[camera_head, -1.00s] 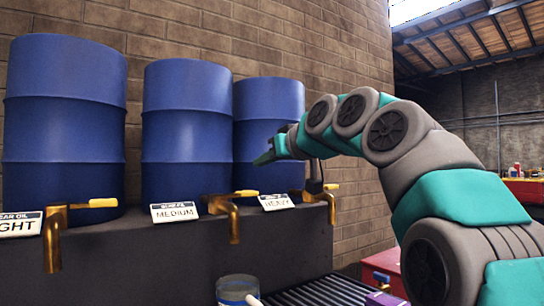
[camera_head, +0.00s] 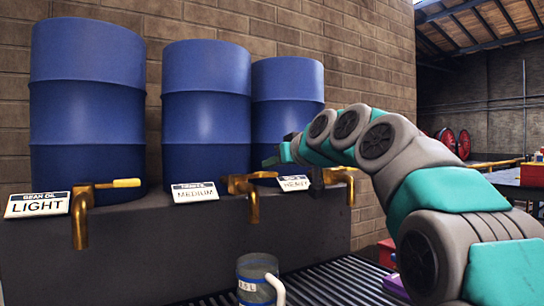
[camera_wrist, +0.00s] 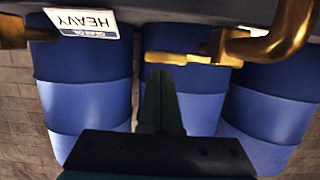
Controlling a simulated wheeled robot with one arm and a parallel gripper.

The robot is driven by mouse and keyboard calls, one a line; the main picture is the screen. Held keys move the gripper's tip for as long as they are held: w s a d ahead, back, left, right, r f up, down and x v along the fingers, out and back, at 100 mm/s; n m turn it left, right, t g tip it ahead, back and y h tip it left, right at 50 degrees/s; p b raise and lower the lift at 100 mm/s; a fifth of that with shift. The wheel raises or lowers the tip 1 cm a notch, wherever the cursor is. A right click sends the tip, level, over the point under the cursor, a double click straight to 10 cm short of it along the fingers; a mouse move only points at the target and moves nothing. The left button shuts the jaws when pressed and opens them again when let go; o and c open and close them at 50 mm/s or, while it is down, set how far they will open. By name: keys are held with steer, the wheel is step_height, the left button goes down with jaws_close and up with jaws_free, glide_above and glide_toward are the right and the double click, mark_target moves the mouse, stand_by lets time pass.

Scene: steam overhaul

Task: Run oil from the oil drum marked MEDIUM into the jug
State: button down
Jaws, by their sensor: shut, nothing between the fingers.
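The MEDIUM drum (camera_head: 206,110) is the middle blue drum on a dark ledge, with its sign (camera_head: 194,192) in front. Its brass tap (camera_head: 253,205) has a yellow lever (camera_head: 262,175) pointing right; the lever also shows in the wrist view (camera_wrist: 180,60). My gripper (camera_head: 270,162) is shut and empty. Its fingertips (camera_wrist: 160,76) are close to the lever; I cannot tell whether they touch it. No oil stream shows, and the jug's contents are unclear.
The LIGHT drum (camera_head: 87,100) and its tap (camera_head: 80,222) are to the left. The HEAVY drum (camera_head: 287,95) is to the right, its sign (camera_wrist: 80,22) upside down in the wrist view. A slatted grating (camera_head: 335,280) lies beside the jug.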

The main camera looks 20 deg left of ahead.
mark_target(273, 176)
steer(key=shift+f, duration=0.1)
stand_by(0.3)
steer(key=f+m, duration=0.1)
steer(key=f+m+g+y, duration=0.1)
steer(key=f+m+b, duration=0.1)
steer(key=m, duration=0.1)
steer(key=shift+w+d, duration=0.2)
steer(key=shift+d, duration=0.05)
steer(key=shift+r, duration=0.1)
stand_by(2.4)
steer(key=shift+d+r, duration=0.1)
steer(key=shift+r, duration=0.45)
steer(key=s+d+r, duration=0.4)
steer(key=d+r, duration=0.1)
steer(key=d, duration=0.3)
steer(key=shift+s+d+p, duration=0.3)
steer(key=shift+s+p, duration=0.05)
steer(key=shift+p, duration=0.1)
